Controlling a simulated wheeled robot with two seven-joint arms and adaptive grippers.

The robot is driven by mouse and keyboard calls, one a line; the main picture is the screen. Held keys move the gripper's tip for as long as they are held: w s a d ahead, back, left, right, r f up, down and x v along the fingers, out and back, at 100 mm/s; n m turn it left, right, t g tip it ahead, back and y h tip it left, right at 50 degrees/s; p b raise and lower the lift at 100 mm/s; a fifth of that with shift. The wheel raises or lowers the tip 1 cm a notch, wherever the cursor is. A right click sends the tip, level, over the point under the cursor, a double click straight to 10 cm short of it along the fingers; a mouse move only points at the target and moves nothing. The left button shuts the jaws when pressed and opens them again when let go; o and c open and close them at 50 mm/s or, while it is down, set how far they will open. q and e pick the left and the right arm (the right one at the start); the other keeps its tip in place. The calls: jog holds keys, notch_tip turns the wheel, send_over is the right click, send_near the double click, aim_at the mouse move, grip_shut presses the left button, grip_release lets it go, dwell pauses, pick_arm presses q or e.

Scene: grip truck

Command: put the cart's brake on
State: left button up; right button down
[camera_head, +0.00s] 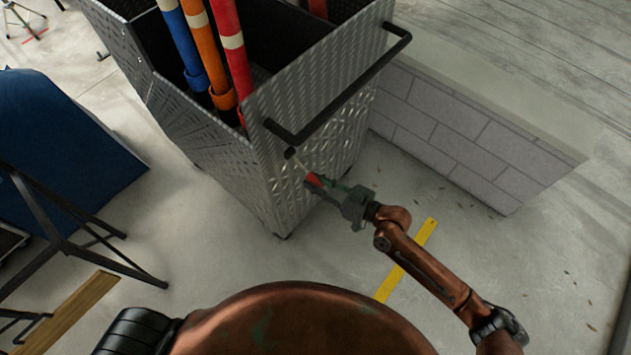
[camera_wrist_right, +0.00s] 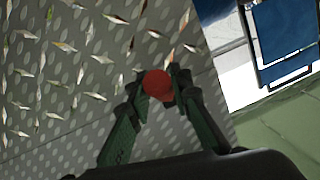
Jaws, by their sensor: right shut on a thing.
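The metal diamond-plate cart (camera_head: 252,165) stands ahead of me, with a black push handle (camera_head: 345,93) along its top edge. A thin brake lever with a red grip (camera_head: 313,180) sticks out from the cart's near face, below the handle. My right gripper (camera_head: 322,184) is shut on this red grip. In the right wrist view the round red end (camera_wrist_right: 158,85) sits between the two fingers, in front of the patterned plate. The fingers hide part of the grip. My left gripper is not in view.
Blue, orange and red tubes (camera_head: 207,45) stand in the cart. A low block wall (camera_head: 455,125) runs close to the cart's right. A blue panel (camera_head: 55,150) and dark metal frame (camera_head: 75,215) are at left. A yellow stripe (camera_head: 410,260) marks open floor.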

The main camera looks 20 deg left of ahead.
jog(key=c, duration=1.9)
grip_release()
jog(key=shift+w+a, duration=0.1)
jog(key=shift+w, duration=0.05)
jog(key=shift+o, duration=0.8)
jog(key=v, duration=1.2)
jog(key=shift+f, duration=0.15)
